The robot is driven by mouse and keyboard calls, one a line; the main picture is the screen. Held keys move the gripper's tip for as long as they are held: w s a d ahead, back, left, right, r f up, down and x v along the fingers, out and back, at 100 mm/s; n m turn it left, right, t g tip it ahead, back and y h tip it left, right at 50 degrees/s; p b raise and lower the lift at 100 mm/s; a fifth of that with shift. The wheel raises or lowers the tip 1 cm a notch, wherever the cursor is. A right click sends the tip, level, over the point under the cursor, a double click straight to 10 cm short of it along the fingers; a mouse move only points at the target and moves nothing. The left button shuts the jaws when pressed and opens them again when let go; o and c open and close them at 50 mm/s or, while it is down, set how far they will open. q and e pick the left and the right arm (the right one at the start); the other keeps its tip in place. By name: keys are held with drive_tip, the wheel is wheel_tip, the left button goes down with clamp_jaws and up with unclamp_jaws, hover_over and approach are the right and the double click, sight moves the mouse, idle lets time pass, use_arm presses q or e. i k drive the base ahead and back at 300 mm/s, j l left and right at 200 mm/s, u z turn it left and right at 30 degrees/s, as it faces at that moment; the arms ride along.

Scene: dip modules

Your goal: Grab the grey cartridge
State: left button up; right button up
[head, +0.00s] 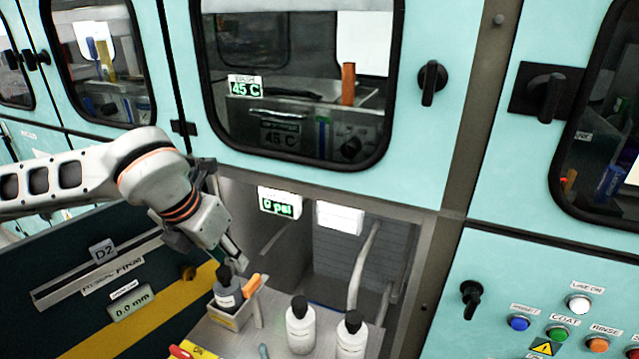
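A grey cylindrical thing with a dark top (228,295), which looks like the grey cartridge, stands in a small light-coloured bin (238,318) on a bench at the lower middle. An orange-handled item (251,286) is beside it in the bin. My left gripper (235,262) comes down from the upper left, just above the dark top. Its fingers are small and partly hidden by its own body, and I cannot tell whether they touch the cartridge. My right gripper is not in view.
Two white bottles with dark caps (300,328) (351,335) stand right of the bin. A red-handled tool (180,352) lies at the front left. An open compartment with a hose (362,265) is behind. A dark panel with a yellow stripe (125,330) is at left.

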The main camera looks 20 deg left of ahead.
sight(226, 290)
drive_tip(key=k, duration=1)
